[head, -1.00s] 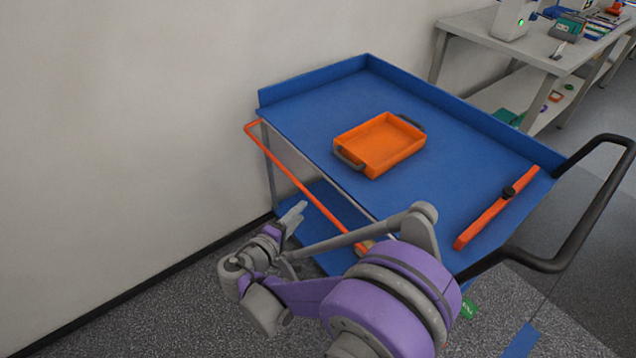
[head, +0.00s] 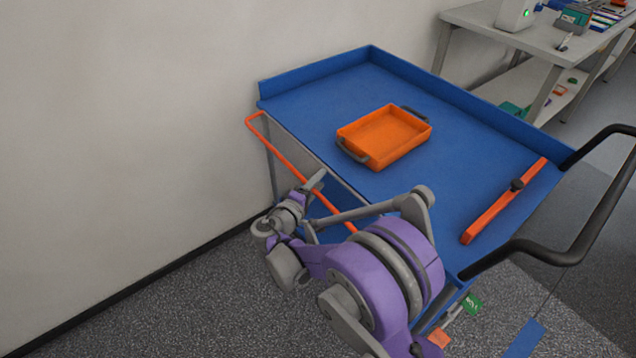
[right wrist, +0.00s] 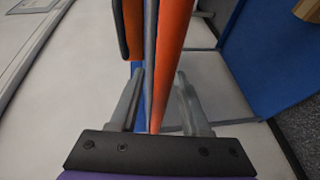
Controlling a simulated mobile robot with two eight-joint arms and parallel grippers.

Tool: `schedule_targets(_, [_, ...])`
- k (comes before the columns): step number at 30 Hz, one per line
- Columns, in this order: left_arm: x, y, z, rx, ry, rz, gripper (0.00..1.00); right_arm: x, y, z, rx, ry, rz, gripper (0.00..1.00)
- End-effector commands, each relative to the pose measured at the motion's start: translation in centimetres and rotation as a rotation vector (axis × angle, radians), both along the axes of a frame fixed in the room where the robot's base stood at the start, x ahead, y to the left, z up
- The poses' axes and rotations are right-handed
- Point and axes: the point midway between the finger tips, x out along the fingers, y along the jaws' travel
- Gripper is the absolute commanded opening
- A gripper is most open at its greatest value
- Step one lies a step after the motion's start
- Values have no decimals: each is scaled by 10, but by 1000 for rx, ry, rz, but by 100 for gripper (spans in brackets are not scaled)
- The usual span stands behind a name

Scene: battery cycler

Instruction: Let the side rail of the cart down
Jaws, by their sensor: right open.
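The blue cart (head: 440,150) stands by the wall. Its orange side rail (head: 292,168) runs along the deck's left edge, a little outside it; the near end is hidden behind my right arm. My right gripper (head: 317,181) is at the rail, open. In the right wrist view the rail (right wrist: 174,45) passes between the two fingers (right wrist: 158,105), with a gap on each side; I cannot tell whether they touch it. An orange bar with a black knob (head: 504,202) lies at the deck's handle end. My left gripper is out of view.
An orange tray (head: 385,137) with grey handles sits on the deck. A black push handle (head: 575,250) sticks out at the right. The wall (head: 130,120) is close on the left. A workbench (head: 520,40) stands at the back right.

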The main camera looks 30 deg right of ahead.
Motion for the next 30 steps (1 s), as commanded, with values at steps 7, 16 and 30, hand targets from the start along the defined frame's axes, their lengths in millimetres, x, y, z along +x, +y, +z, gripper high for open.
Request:
schedule_targets(7, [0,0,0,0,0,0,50,0,0,0,0,0,0,45])
schedule_targets(16, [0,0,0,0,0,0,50,0,0,0,0,0,0,0])
schedule_targets(30, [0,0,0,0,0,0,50,0,0,0,0,0,0,0])
